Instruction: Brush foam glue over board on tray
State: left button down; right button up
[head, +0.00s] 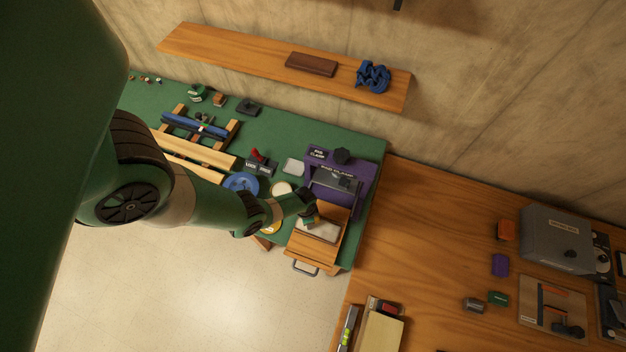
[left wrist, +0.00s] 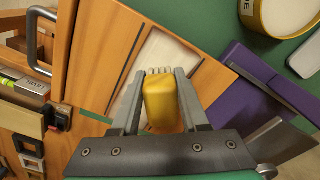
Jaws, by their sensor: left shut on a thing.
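My left gripper (head: 309,218) reaches over the wooden tray (head: 336,220) at the green table's right end. In the left wrist view, the gripper (left wrist: 158,100) is shut on a brush (left wrist: 160,102) with a thick yellow body and pale bristles at its far end. The bristle tips are over the pale board (left wrist: 165,55), which lies on the tray; I cannot tell whether they touch it. In the head view the board (head: 318,232) is partly covered by the gripper. A yellow-rimmed round pot (left wrist: 285,20) with pale contents stands beside the tray. My right gripper is not in view.
A purple clamp stand (head: 362,172) stands close behind the tray. A blue round item (head: 241,184) and a red-and-black switch (head: 259,162) lie to the left. A metal handle (head: 305,268) sticks out at the tray's front. The wooden bench (head: 430,230) on the right has clear room.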

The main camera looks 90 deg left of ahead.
aim_at(319, 227)
pick_arm(q)
jog(key=shift+w+d, duration=0.2)
jog(key=shift+w, duration=0.2)
jog(key=shift+w+d+f+b, duration=0.1)
jog(key=shift+w+d+b, duration=0.25)
jog(key=shift+w, duration=0.4)
jog(key=shift+w+d+f+b, duration=0.1)
jog(key=shift+w+d+b, duration=0.25)
jog(key=shift+w, duration=0.4)
jog(key=shift+w, duration=0.1)
